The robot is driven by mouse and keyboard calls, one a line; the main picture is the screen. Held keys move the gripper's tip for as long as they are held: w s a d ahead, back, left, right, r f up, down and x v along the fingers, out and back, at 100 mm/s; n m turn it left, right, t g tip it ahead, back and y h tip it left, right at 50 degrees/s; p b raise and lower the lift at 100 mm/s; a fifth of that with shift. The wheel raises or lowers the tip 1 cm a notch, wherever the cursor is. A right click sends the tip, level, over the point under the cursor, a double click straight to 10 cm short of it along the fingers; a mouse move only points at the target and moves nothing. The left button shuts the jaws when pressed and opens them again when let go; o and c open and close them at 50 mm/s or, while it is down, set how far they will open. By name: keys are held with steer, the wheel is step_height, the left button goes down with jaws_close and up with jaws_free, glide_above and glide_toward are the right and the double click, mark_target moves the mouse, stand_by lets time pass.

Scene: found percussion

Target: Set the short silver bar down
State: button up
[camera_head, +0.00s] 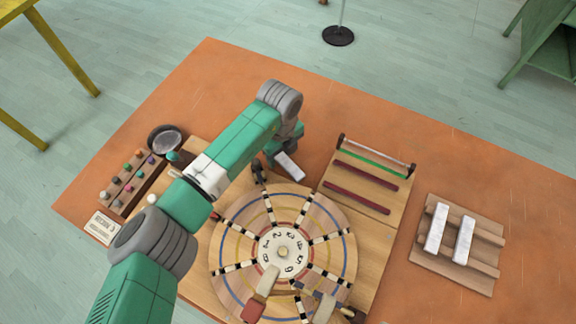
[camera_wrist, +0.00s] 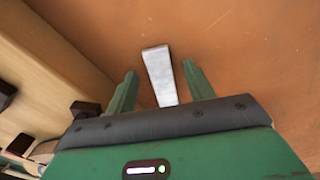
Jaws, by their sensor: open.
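A short silver bar (camera_head: 289,166) lies on the orange tabletop behind the round wooden dial, just below my gripper (camera_head: 284,151). In the wrist view the silver bar (camera_wrist: 161,78) lies lengthwise between the two green fingers of my gripper (camera_wrist: 160,72). The fingers are spread, with a gap on each side of the bar, and it is not gripped. The bar's near end is hidden behind the gripper's dark front edge.
Right of the dial (camera_head: 333,260) is a wooden board (camera_head: 331,187) with dark red strips and a raised rod. A slatted rack (camera_head: 480,272) at right carries two silver bars (camera_head: 436,228). A peg block (camera_head: 120,190) and round dish (camera_head: 167,139) stand at left. Orange table (camera_head: 400,130) behind is clear.

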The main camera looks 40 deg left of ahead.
mark_target(282, 157)
steer(key=shift+f, duration=0.1)
jaws_close()
step_height(282, 157, up, 10)
steer(key=p, duration=0.3)
